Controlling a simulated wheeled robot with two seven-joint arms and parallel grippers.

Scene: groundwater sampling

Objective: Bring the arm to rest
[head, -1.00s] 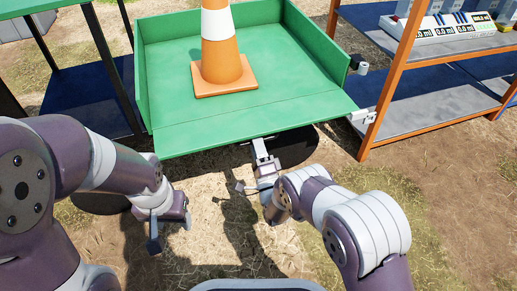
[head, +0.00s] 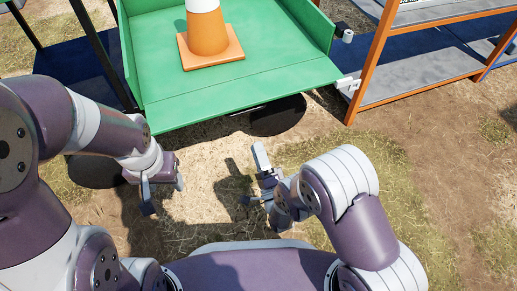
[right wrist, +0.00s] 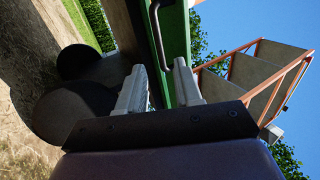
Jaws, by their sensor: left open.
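My left gripper (head: 164,186) hangs at the left in the head view, its two fingers apart and nothing seen between them. My right gripper (head: 256,178) is right of the middle, in front of the green cart, with bare ground around it in the picture. In the right wrist view its two pale fingers (right wrist: 159,88) stand apart with nothing held between them. Both arms are bent, with the grippers out in front of my body.
The green cart (head: 190,95) carries an orange and white cone (head: 207,38). An orange-framed shelf (head: 362,72) stands at right, dark-framed shelving (head: 97,50) at left. Grassy ground (head: 440,165) at right is clear. The right wrist view shows the cart's dark wheels (right wrist: 75,112).

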